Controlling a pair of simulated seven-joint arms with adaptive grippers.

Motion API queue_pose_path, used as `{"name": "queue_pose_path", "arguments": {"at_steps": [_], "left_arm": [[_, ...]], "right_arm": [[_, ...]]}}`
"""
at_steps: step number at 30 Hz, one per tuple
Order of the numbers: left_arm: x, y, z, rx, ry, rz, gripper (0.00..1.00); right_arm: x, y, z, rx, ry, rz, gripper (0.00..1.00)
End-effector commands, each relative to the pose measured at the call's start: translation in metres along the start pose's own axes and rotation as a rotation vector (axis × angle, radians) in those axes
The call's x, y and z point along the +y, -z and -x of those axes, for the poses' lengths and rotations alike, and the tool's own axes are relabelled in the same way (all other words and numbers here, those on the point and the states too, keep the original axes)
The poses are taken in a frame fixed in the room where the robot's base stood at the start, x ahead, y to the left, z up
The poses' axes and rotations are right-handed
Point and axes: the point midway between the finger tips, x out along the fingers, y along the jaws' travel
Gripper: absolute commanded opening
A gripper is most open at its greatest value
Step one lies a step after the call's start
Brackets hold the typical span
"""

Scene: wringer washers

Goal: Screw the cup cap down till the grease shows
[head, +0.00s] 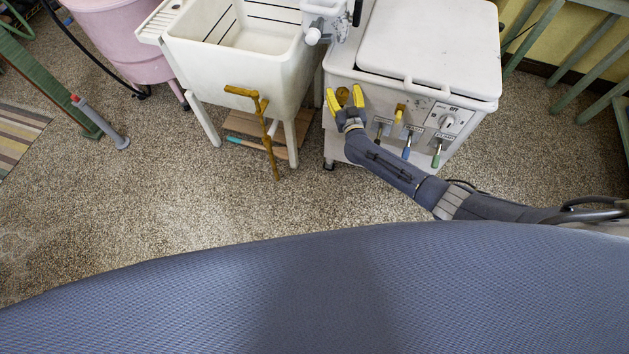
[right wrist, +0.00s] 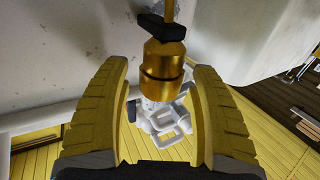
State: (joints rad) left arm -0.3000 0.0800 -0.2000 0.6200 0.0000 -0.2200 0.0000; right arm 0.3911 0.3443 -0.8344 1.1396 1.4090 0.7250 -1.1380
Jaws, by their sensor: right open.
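My right gripper (head: 345,98) is open at the front left corner of the white washer (head: 430,45). In the right wrist view its two yellow fingers (right wrist: 162,70) stand apart on either side of a brass grease cup (right wrist: 164,58). The rounded cap (right wrist: 160,92) is the cup's near end, with a dark seam between the two. I cannot tell whether the fingers touch it. I see no grease at the seam. My left gripper is not in view.
A black lever (right wrist: 162,27) sits on the stem behind the cup. A white sink (head: 230,60) with a brown-yellow pipe (head: 262,105) stands left of the washer. Several levers and a dial (head: 447,121) are on the washer's front. The speckled floor (head: 200,210) is mostly clear.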

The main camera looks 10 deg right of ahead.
Motion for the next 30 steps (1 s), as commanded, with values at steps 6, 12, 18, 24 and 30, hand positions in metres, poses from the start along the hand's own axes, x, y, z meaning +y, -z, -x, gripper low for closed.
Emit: {"name": "queue_pose_path", "arguments": {"at_steps": [6, 12, 18, 24, 30], "left_arm": [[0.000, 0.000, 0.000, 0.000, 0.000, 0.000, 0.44], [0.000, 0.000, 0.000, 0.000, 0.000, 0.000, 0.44], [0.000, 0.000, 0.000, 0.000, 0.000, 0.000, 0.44], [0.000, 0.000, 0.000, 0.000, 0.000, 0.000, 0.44], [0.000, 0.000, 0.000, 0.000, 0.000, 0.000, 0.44]], "right_arm": [[0.001, 0.000, 0.000, 0.001, 0.079, 0.004, 0.62], [0.002, -0.001, 0.025, -0.001, 0.076, -0.003, 0.62], [0.004, -0.002, 0.054, -0.002, 0.076, -0.003, 0.62], [0.006, -0.001, 0.087, -0.001, 0.076, -0.002, 0.62], [0.009, -0.001, 0.121, -0.001, 0.076, 0.000, 0.62]]}}
